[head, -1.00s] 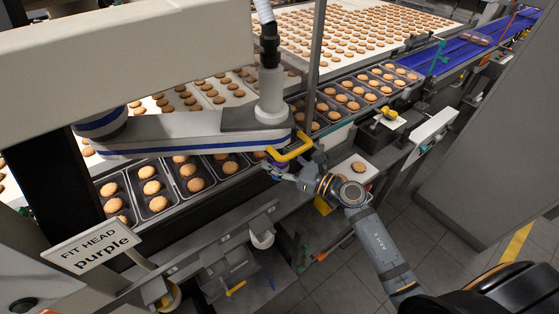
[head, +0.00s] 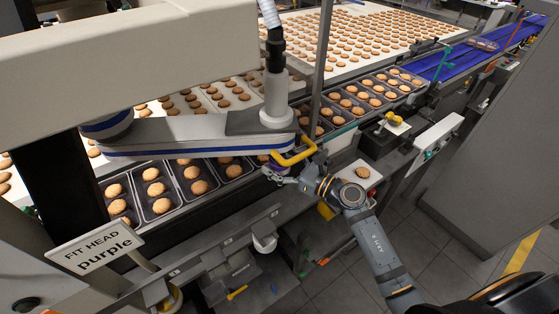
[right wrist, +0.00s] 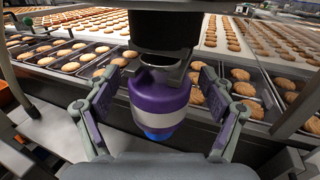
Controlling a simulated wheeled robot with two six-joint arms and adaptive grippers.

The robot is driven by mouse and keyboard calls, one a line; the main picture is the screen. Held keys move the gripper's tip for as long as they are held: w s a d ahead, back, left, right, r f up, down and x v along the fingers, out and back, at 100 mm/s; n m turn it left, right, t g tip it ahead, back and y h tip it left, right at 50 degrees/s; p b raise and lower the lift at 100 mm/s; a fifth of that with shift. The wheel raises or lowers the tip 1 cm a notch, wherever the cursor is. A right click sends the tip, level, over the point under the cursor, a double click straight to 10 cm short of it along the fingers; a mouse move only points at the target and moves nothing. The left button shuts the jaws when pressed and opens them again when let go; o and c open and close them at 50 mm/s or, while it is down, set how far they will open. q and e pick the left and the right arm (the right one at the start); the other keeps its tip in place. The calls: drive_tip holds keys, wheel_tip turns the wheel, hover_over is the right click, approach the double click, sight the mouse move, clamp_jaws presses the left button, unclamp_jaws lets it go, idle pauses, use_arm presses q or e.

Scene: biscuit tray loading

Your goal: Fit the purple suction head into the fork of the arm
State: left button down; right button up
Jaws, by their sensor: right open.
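The purple suction head (right wrist: 160,98), with a pale band and a blue lower end, hangs upright beneath a dark cylinder with a metal lip (right wrist: 164,62) in the right wrist view. Its top meets that lip; whether it is locked there I cannot tell. In the head view it shows small and partly hidden (head: 278,168), under the end of the white and grey machine arm (head: 190,132) by the yellow handle (head: 294,155). My right gripper (right wrist: 160,112) is open, one finger on each side of the head, with gaps. My left gripper is out of view.
A sign (head: 97,248) reads "FIT HEAD purple". Trays of biscuits (head: 152,190) run behind the work spot. A white plate with one biscuit (head: 357,174) and a yellow-topped part (head: 393,119) lie to the right. A post (head: 322,70) stands close behind.

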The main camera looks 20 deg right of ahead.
drive_tip(key=v, duration=0.7)
drive_tip(key=shift+s, duration=0.15)
drive_tip(key=shift+d, duration=0.15)
drive_tip(key=shift+c, duration=0.4)
